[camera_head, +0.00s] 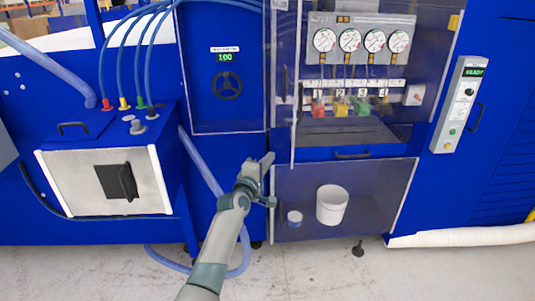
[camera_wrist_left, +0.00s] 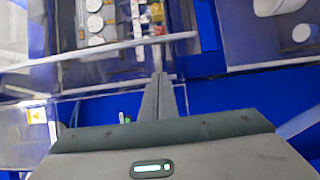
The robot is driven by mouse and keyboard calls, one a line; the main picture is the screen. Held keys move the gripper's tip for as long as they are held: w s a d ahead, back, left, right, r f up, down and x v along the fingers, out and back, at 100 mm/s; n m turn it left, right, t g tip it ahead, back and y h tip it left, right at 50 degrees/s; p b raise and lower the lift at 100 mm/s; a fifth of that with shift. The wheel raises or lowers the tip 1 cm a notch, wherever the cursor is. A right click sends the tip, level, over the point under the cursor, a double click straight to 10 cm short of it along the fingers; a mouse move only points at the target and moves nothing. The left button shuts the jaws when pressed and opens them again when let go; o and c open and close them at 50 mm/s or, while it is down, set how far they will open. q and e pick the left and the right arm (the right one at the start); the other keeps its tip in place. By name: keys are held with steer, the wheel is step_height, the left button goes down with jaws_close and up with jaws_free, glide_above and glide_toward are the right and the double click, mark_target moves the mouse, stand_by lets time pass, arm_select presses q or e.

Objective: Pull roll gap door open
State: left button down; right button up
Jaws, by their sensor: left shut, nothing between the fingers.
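A framed panel (camera_head: 205,112) with a small green-lit display (camera_head: 225,57) and a dark handwheel (camera_head: 227,85) is left of centre in the head view. It looks like the roll gap door, but its label is too small to read surely. The panel appears closed. My left gripper (camera_head: 268,160) is below and right of the panel, in front of the machine, with its fingers up. In the left wrist view its fingers (camera_wrist_left: 158,95) are together and empty. I cannot tell whether they touch anything. My right gripper is not in view.
A clear cabinet with gauges (camera_head: 349,41) and coloured valves (camera_head: 340,108) is to the right, above a drawer handle (camera_head: 352,155). A white bucket (camera_head: 332,204) and small tub (camera_head: 295,217) sit behind the lower clear panel. A handled box (camera_head: 75,180) and hoses (camera_head: 196,160) are left.

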arm_select(q)
steer(key=s+p, duration=0.5)
steer(key=s, duration=0.2)
steer(key=shift+s+d+p, duration=0.3)
steer(key=shift+s+d, duration=0.05)
steer(key=shift+d, duration=0.05)
